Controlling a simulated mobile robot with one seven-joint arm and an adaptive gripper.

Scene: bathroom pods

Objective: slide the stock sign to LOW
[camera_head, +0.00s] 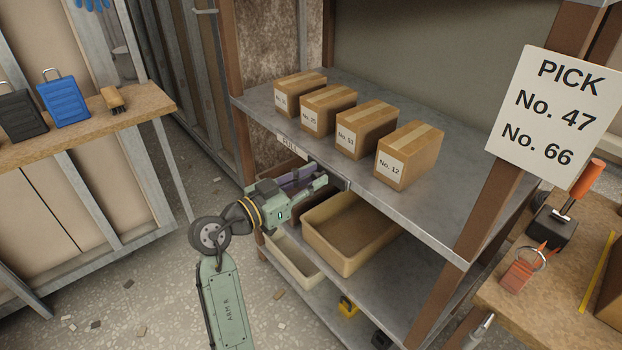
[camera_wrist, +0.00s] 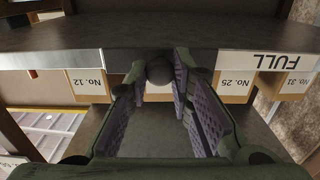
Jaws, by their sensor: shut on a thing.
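The stock sign runs along the front edge of the upper shelf. Its white FULL label (camera_head: 291,144) shows left of my gripper, and in the wrist view the word FULL (camera_wrist: 279,63) appears upside down at the right. A plain grey sliding plate (camera_wrist: 116,61) with a round dark knob (camera_wrist: 160,69) sits beside the label. My gripper (camera_head: 326,183) is at the shelf edge, its fingers (camera_wrist: 165,85) shut around the knob. LOW is not visible.
Several numbered cardboard boxes (camera_head: 366,129) stand on the upper shelf, above the sign. An open tan bin (camera_head: 350,234) sits below. A wooden post (camera_head: 492,213) with a PICK sign (camera_head: 555,117) stands at the right. A workbench (camera_head: 150,99) is at the left.

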